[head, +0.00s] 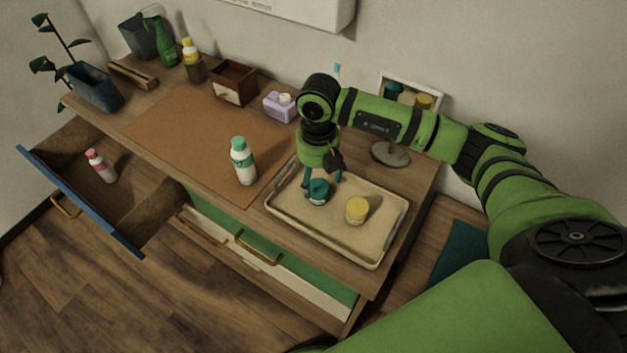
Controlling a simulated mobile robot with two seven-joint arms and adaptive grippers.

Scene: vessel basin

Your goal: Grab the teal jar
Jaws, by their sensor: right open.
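The teal jar (318,192) stands on the cream tray (345,250), toward its left side. My right gripper (323,181) points down right at the jar, with its fingers by the lid. It is open; I cannot tell whether the fingers touch the jar. The gripper hides part of the tray behind the jar. My left gripper is not in view.
A yellow-lidded jar (357,210) stands on the same tray, right of the teal jar. A white bottle with a teal cap (243,162) stands left of the tray on the brown mat (190,135). A mirror (412,90) stands behind the tray. The left drawer (85,205) is open.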

